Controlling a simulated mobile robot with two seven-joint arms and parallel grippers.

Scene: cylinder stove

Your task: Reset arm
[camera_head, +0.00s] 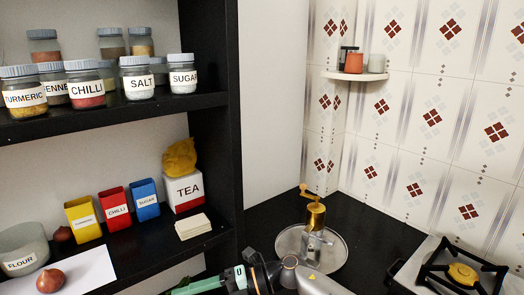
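Parts of my arms show at the bottom centre: a green and black part (245,279) comes in from the left, and a grey part (322,282) with a yellow warning mark lies to its right. The two are close together and overlap in the picture, in front of the dark counter. I cannot make out fingertips of either gripper, nor anything held. What is below the picture's lower edge is hidden.
A brass crank grinder (316,215) stands on a round steel plate (292,240), just beyond my arm parts. A stove (462,272) is at right. At left, dark shelves (215,122) hold jars and tins. A corner shelf (355,76) hangs above. Counter between plate and stove is clear.

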